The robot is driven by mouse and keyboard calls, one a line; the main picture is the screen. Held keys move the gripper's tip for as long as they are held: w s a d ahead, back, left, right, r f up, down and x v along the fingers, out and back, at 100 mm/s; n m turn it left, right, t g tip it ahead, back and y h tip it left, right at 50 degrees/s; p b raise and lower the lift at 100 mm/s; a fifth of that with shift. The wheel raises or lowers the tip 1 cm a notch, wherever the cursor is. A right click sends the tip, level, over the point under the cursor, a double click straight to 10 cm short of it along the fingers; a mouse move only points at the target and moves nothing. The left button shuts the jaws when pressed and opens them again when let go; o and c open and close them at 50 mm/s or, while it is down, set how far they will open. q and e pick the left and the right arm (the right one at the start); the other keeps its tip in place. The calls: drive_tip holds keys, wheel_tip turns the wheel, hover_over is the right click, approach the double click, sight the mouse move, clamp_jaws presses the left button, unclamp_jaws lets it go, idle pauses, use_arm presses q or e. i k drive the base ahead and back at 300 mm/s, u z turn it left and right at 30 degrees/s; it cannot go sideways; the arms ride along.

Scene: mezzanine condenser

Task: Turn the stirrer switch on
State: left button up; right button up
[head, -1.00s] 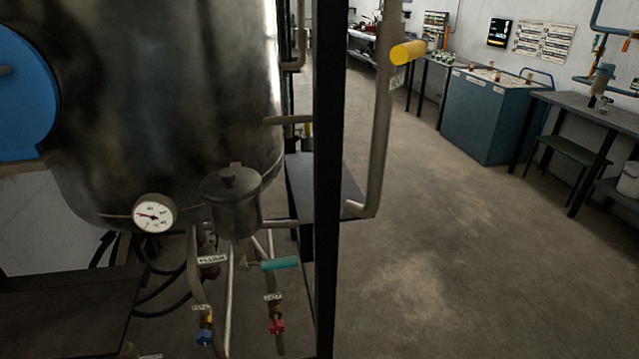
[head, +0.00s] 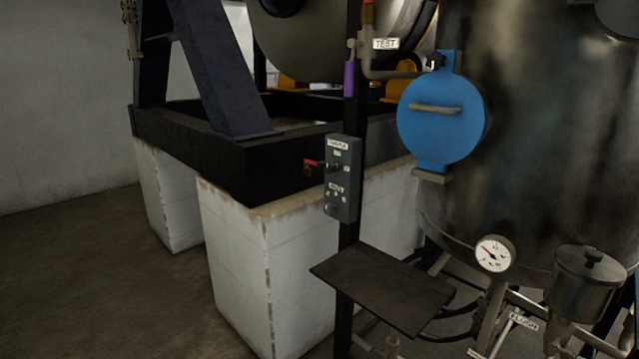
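A grey control box (head: 343,178) is fixed to a dark upright post, left of the large dark metal vessel (head: 540,130). It has small white labels, too small to read surely, and small controls on its face. A dark round control (head: 333,164) sits in its upper part, and a red lever (head: 313,163) shows at the box's left edge. I cannot tell which control is the stirrer switch or its position. Neither of my grippers is in view.
A dark flat shelf (head: 383,287) juts out below the box. A blue round hatch (head: 440,118), a pressure gauge (head: 494,253) and a lidded pot (head: 588,285) are on the vessel. White plinths (head: 240,270) carry a black frame. The floor at left (head: 80,270) is clear.

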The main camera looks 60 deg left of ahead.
sight(329, 168)
drive_tip(key=u, duration=0.95)
drive_tip(key=i, duration=0.35)
drive_tip(key=u, duration=0.9)
drive_tip(key=i, duration=1.15)
drive_tip(key=u, duration=0.1)
